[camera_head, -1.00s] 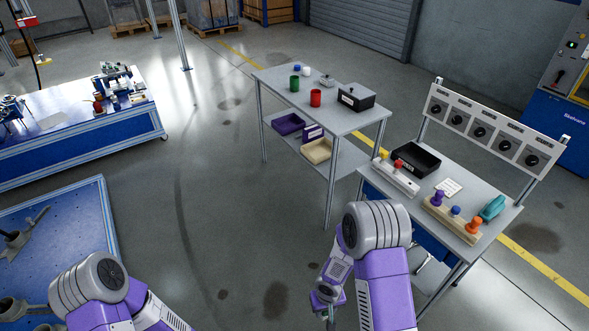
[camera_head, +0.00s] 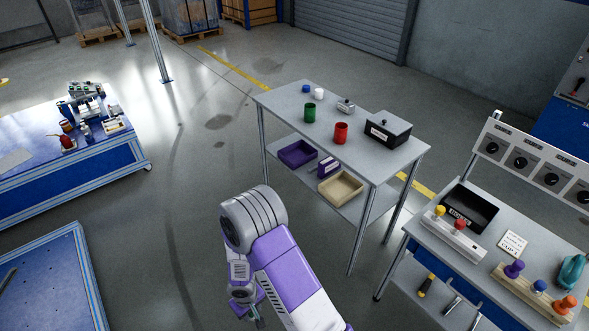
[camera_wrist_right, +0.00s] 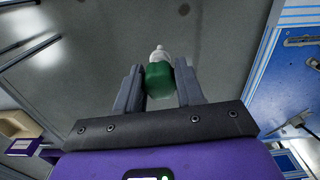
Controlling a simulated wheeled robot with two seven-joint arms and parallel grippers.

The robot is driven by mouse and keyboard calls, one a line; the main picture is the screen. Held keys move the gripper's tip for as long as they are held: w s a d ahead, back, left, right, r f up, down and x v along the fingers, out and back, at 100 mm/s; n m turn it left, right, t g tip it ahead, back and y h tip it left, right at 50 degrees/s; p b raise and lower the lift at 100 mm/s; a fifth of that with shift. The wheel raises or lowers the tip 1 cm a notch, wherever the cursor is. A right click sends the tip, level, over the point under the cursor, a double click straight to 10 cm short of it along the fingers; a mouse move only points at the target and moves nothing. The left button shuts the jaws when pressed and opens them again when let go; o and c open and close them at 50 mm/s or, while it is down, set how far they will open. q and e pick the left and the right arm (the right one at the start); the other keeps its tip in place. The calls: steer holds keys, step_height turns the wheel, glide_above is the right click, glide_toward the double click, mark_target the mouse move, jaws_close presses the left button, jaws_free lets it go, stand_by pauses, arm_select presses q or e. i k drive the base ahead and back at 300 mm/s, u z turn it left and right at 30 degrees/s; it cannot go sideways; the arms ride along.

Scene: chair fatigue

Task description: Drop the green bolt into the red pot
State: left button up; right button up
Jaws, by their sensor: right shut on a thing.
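My right gripper (camera_wrist_right: 160,88) is shut on the green bolt (camera_wrist_right: 160,80) in the right wrist view. The bolt has a green head between the fingers and a pale shank pointing away. In the head view my right gripper (camera_head: 254,318) hangs low over the floor, well in front of the grey table, and the bolt is hard to make out there. The red pot (camera_head: 341,133) stands upright on the grey table's top (camera_head: 330,112), right of a green pot (camera_head: 310,112). My left gripper is out of view.
A black box (camera_head: 388,130) sits right of the red pot. The lower shelf holds a purple bin (camera_head: 297,154) and a beige bin (camera_head: 341,188). A second table (camera_head: 480,262) with colored knobs stands at the right.

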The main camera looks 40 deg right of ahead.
mark_target(340, 142)
steer(key=z, duration=0.2)
steer(key=i, duration=1.55)
steer(key=z, duration=1.6)
steer(key=i, duration=0.75)
steer(key=z, duration=0.75)
